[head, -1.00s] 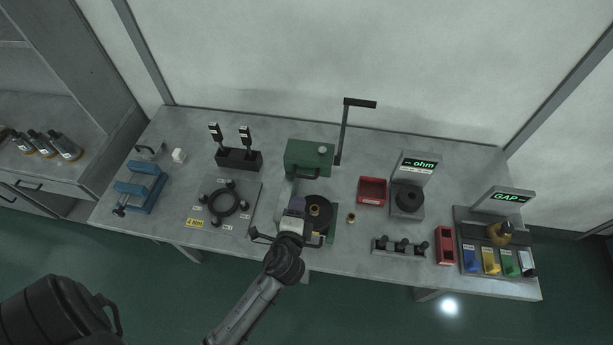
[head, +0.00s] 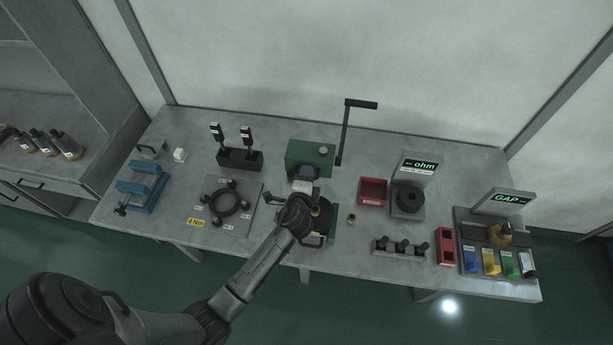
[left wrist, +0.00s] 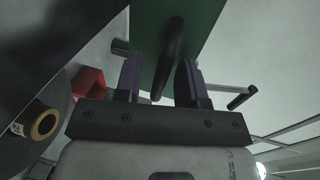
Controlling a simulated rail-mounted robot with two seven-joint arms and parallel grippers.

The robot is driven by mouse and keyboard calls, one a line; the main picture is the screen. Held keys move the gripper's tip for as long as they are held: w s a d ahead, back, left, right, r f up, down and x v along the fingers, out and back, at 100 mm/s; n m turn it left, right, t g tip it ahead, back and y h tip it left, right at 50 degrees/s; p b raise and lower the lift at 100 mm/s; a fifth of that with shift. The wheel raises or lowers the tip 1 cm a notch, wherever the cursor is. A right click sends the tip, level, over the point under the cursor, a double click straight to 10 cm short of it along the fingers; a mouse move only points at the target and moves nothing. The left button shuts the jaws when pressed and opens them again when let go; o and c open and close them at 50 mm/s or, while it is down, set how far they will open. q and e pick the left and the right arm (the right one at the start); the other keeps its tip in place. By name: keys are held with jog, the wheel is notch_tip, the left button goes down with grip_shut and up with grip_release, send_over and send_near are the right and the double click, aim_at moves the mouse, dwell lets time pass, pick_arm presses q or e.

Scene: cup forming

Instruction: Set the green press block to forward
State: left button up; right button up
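A dark upright bar handle (left wrist: 173,45) stands out from that face. My left gripper (head: 305,172) is at the front of the block. In the left wrist view my left gripper (left wrist: 160,72) is open, its two fingers apart with the handle between them; I cannot tell whether either finger touches it. My right gripper is not in view.
The press's tall lever (head: 344,135) rises right of the block. A black disc with a brass centre (head: 323,216) lies partly behind my arm. A red bin (head: 373,191) and small brass ring (head: 351,218) are to the right. A fixture plate (head: 247,195) is left.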

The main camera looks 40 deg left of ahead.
pick_arm(q)
jog(key=shift+c, duration=0.3)
grip_shut()
dwell(0.3)
